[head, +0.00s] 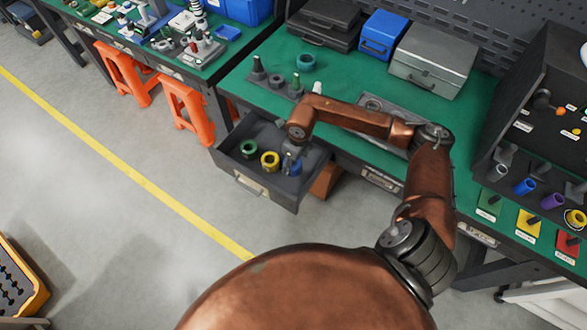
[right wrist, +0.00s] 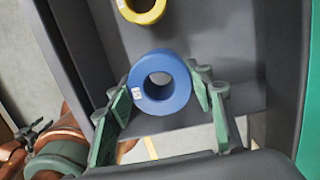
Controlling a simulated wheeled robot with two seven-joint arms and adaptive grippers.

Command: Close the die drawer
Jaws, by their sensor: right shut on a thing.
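The die drawer (head: 262,186) is dark grey and stands pulled out from the workbench in the head view. A green ring (head: 249,148) and a yellow ring (head: 270,161) lie in it. My right gripper (head: 291,158) reaches down at the drawer's right end and is shut on a blue ring (right wrist: 160,82). In the right wrist view its green fingers (right wrist: 163,105) stand on either side of this ring, and the yellow ring (right wrist: 141,8) lies above it in the picture. I cannot tell whether the blue ring touches the drawer floor. My left gripper is not in view.
The green-topped workbench (head: 252,78) carries a dark peg stand (head: 277,87), a teal ring (head: 306,62), a blue box (head: 383,35) and a grey metal case (head: 434,58). A dark rack (head: 520,95) stands right. Orange stools (head: 186,108) are at left. The floor before the drawer is clear.

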